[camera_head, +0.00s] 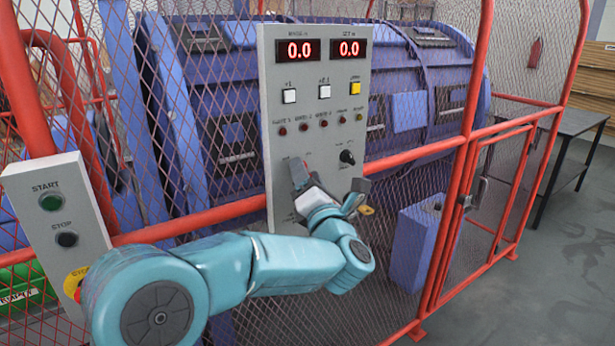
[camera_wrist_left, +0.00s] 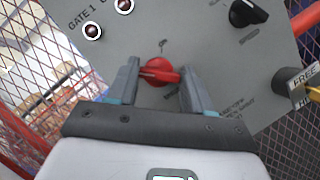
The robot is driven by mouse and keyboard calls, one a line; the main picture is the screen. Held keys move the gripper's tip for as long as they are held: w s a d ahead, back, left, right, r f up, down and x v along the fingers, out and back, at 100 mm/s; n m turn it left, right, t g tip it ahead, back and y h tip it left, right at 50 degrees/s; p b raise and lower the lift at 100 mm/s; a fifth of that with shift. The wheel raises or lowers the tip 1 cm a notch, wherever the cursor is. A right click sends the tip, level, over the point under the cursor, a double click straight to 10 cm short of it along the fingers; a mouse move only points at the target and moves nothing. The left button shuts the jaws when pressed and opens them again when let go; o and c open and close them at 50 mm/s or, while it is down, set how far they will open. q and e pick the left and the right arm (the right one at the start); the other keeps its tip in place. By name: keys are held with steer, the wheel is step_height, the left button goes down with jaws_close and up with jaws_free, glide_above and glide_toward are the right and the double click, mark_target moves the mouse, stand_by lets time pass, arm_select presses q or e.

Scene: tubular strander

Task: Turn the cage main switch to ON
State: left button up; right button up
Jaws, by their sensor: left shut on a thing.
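The cage main switch appears as a red rotary knob (camera_wrist_left: 158,70) on the grey control panel (camera_head: 283,110) in the left wrist view. Its handle lies roughly crosswise between the fingers. The small labels around it are too blurred to read. My left gripper (camera_wrist_left: 158,77) is shut on the red knob, one finger at each side. In the head view my left gripper (camera_head: 300,178) is at the lower part of the panel and hides the knob. My right gripper is not in view.
A black speed knob (camera_head: 347,157) sits right of the gripper, and a tagged key switch (camera_wrist_left: 292,82) further right. Several small red lamps and square buttons are above. A mesh fence with red rails surrounds the blue machine. A start/stop box (camera_head: 55,215) stands left.

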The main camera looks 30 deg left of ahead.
arm_select(q)
steer(key=shift+m, duration=0.4)
steer(key=shift+r+m+g+h+p, duration=0.1)
steer(key=shift+m+g+h+p, duration=0.65)
steer(key=shift+m+p, duration=2.2)
steer(key=shift+r+m+g+h+p, duration=0.15)
steer(key=shift+m+g+h+p, duration=0.6)
steer(key=shift+m+p, duration=2.15)
steer(key=shift+r+m+g+h+p, duration=0.1)
steer(key=shift+m+g+h+p, duration=0.6)
steer(key=shift+m+p, duration=2.2)
steer(key=shift+n+p, duration=0.55)
steer(key=o, duration=1)
steer(key=shift+o, duration=0.2)
steer(key=shift+d, duration=0.1)
